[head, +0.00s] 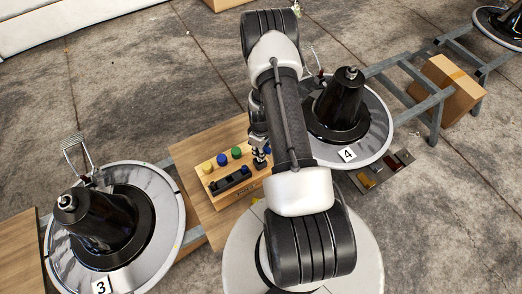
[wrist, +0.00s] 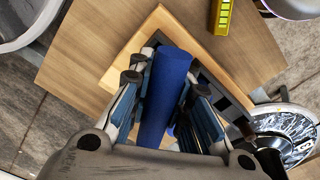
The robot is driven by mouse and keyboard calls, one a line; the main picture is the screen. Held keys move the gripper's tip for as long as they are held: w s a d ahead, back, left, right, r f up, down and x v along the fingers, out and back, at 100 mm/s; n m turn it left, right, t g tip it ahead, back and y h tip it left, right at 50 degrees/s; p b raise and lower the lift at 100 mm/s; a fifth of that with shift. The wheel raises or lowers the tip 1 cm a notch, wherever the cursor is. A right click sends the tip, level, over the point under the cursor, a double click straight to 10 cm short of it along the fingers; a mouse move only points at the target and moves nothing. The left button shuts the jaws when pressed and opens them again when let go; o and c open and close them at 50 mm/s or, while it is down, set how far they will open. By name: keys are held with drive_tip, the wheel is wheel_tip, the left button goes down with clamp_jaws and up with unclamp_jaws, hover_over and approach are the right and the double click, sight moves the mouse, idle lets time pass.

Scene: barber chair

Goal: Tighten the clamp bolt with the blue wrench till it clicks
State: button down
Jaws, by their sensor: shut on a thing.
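My gripper (head: 261,159) is over the wooden tool block (head: 218,184) in the head view, left of my arm. In the wrist view my gripper (wrist: 166,84) is shut on the thick blue handle of the blue wrench (wrist: 168,105), with a finger on each side. The handle's far end lies over the block. The wrench's working end is hidden. Two black chair columns on round shiny bases show in the head view, number 3 (head: 103,222) at left and number 4 (head: 341,104) at right. I cannot make out the clamp bolt on either.
Yellow, green (head: 236,152) and blue knobs stand on the block, beside a black holder (head: 231,180). The block is on a wooden board (head: 190,152). Small dark trays (head: 383,172) lie below base 4. A cardboard box (head: 446,88) is at right. A yellow tool (wrist: 222,14) shows in the wrist view.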

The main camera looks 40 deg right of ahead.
drive_tip(key=shift+f+b, duration=0.5)
drive_tip(key=shift+f, duration=0.1)
drive_tip(key=c, duration=1.4)
unclamp_jaws()
wheel_tip(320, 180, up, 12)
